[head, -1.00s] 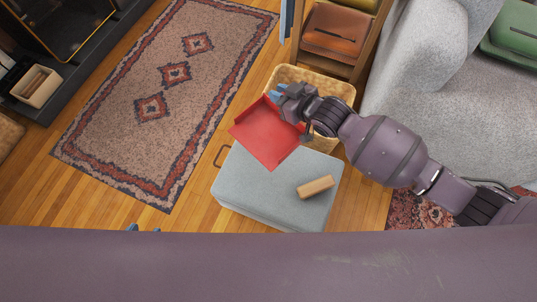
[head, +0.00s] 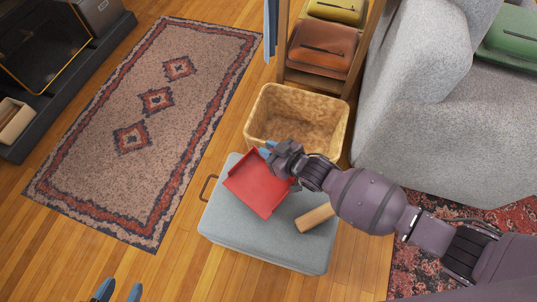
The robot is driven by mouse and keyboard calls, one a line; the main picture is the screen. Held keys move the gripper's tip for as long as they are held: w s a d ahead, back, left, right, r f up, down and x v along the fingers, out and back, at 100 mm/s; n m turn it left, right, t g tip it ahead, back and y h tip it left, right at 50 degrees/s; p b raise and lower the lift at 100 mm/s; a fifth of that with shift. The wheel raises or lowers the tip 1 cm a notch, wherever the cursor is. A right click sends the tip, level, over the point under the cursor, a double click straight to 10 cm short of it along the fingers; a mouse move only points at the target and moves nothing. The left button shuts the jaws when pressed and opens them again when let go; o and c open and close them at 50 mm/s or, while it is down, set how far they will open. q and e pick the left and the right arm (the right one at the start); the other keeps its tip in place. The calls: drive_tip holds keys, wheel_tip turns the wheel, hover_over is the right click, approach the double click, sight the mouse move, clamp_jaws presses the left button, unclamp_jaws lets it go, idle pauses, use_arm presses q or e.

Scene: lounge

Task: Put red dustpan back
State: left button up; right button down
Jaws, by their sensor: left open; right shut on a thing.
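The red dustpan (head: 259,184) is in my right gripper (head: 268,151), which is shut on it near its upper right edge. The dustpan appears over the grey ottoman (head: 262,250), in front of the wicker basket. I cannot tell whether it touches the ottoman's top. The gripper partly hides the dustpan's upper right corner. My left gripper (head: 119,291) shows only its blue fingertips at the bottom left edge. They are apart, with nothing between them, far from the dustpan.
A wicker basket (head: 257,110) stands behind the ottoman, its visible inside empty. A tan wooden block (head: 315,217) lies on the ottoman. A grey armchair (head: 420,160) stands right, a wooden rack (head: 313,78) behind. A patterned rug (head: 145,135) and bare floor lie left.

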wheel_tip(320, 180, down, 4)
drive_tip(key=shift+s+r+b, duration=0.1)
drive_tip(key=shift+b, duration=0.65)
drive_tip(key=shift+f, duration=0.25)
use_arm(q)
drive_tip(key=shift+a+f+n+t, duration=0.1)
drive_tip(key=shift+a+n+t, duration=0.2)
drive_tip(key=shift+t, duration=0.1)
use_arm(e)
drive_tip(key=shift+r, duration=0.15)
drive_tip(key=c, duration=1.1)
unclamp_jaws()
drive_tip(key=shift+f, duration=0.2)
drive_tip(key=shift+o, duration=0.2)
